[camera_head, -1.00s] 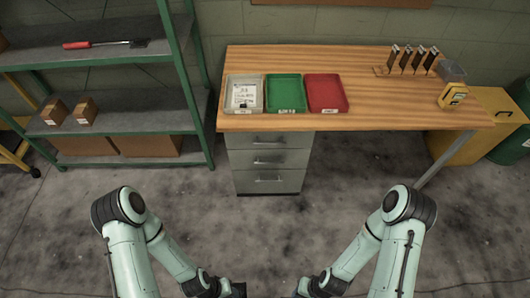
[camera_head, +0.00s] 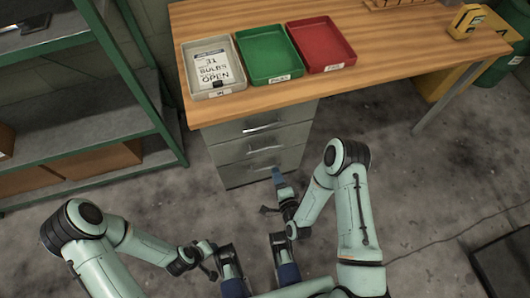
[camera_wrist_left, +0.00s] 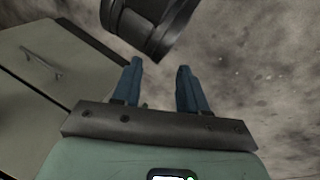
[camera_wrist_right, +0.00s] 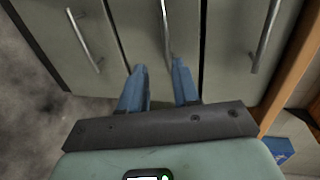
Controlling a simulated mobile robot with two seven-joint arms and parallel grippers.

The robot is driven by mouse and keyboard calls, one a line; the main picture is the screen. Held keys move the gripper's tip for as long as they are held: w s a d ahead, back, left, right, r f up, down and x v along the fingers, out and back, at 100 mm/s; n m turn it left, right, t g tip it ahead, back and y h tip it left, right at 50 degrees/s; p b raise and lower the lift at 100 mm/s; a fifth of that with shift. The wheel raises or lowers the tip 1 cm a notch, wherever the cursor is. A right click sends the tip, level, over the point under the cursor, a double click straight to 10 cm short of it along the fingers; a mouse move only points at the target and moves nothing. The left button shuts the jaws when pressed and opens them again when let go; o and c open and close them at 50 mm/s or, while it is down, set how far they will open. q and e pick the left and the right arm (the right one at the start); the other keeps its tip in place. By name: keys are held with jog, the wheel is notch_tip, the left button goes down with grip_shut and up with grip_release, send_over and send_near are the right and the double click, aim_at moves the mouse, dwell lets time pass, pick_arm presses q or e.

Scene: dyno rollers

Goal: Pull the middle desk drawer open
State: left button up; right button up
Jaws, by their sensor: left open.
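The grey desk drawer unit has three stacked drawers. The middle drawer (camera_head: 240,151) looks flush with the others in the head view. In the right wrist view the middle drawer (camera_wrist_right: 138,25) has a long metal bar handle (camera_wrist_right: 165,28), whose near end lines up with the gap between my right fingertips. My right gripper (camera_head: 277,171) is open, its blue fingers (camera_wrist_right: 160,72) close to the drawer front; I cannot tell whether they touch the handle. My left gripper (camera_head: 209,262) is low, away from the drawers; its fingers (camera_wrist_left: 160,68) are apart and empty.
Grey, green (camera_head: 269,55) and red (camera_head: 321,44) trays stand on the wooden desktop (camera_head: 385,60) above. A green-framed shelf (camera_head: 130,90) stands at the left.

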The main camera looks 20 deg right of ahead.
aim_at(266, 149)
pick_arm(q)
jog(key=shift+t+y, duration=0.4)
jog(key=shift+t, duration=0.1)
jog(key=shift+w+a+f+b, duration=0.6)
jog(key=shift+w+f+b, duration=0.15)
jog(key=shift+w+f, duration=0.15)
jog(key=shift+w+a+f+b, duration=0.55)
jog(key=shift+w+f+b, duration=0.25)
jog(key=shift+f, duration=0.2)
pick_arm(e)
jog(key=shift+t, duration=0.3)
jog(key=shift+w+a+f, duration=0.1)
jog(key=shift+w+f, duration=0.25)
jog(key=shift+w, duration=1.85)
jog(key=shift+w+f, duration=0.4)
jog(key=shift+w, duration=1.85)
jog(key=shift+w+a+f, duration=0.1)
jog(key=shift+w+f, duration=0.25)
jog(key=shift+w, duration=1.85)
grip_shut()
